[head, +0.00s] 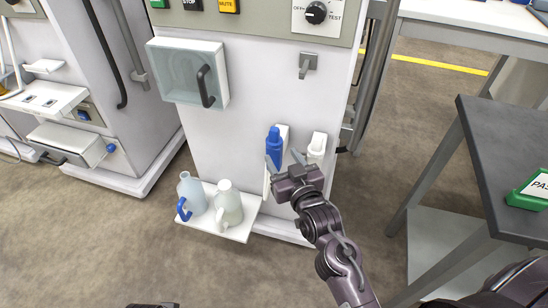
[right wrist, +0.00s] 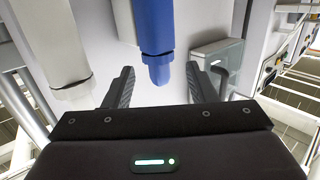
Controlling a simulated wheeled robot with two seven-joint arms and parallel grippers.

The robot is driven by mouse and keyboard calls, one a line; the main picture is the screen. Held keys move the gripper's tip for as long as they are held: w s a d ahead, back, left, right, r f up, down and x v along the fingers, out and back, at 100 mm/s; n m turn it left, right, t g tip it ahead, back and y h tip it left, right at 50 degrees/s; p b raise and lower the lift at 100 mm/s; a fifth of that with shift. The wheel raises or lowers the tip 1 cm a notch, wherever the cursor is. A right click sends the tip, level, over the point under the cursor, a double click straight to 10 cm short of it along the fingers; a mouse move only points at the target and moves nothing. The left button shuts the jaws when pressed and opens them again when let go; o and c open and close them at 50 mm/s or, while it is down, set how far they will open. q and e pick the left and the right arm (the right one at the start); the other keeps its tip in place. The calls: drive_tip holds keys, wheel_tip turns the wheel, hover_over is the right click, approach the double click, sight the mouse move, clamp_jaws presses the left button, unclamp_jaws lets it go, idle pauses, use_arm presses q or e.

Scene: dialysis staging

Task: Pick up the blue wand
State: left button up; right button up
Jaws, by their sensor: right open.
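The blue wand (head: 274,143) hangs upright in a white holder on the lower front of the machine. It also shows in the right wrist view (right wrist: 156,30), its narrow lower end between the two fingers in the picture, with space on both sides. My right gripper (head: 283,161) is open and empty, just in front of and below the wand; in the right wrist view its fingers (right wrist: 158,78) do not appear to touch it. In the head view the gripper hides part of the holder and the wand's lower end. My left gripper cannot be made out.
A white wand (head: 317,146) hangs close to the right of the blue one. Two jugs, one blue-handled (head: 192,194) and one white-handled (head: 228,206), stand on a low shelf (head: 241,233) at lower left. A dark-topped table (head: 505,130) stands at right. Floor between is clear.

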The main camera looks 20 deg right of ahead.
sight(276, 134)
drive_tip(key=shift+t, duration=0.5)
drive_tip(key=w+r, duration=0.1)
drive_tip(key=w, duration=0.1)
drive_tip(key=w+r+b, duration=0.1)
drive_tip(key=w, duration=0.2)
drive_tip(key=w+r, duration=0.1)
drive_tip(key=w, duration=0.1)
drive_tip(key=shift+w+r, duration=0.2)
use_arm(q)
drive_tip(key=shift+w+d+r+t, duration=0.3)
drive_tip(key=shift+d+r, duration=0.25)
drive_tip(key=shift+r, duration=0.2)
drive_tip(key=shift+s, duration=0.1)
use_arm(e)
drive_tip(key=c, duration=1.1)
drive_tip(key=shift+r, duration=0.1)
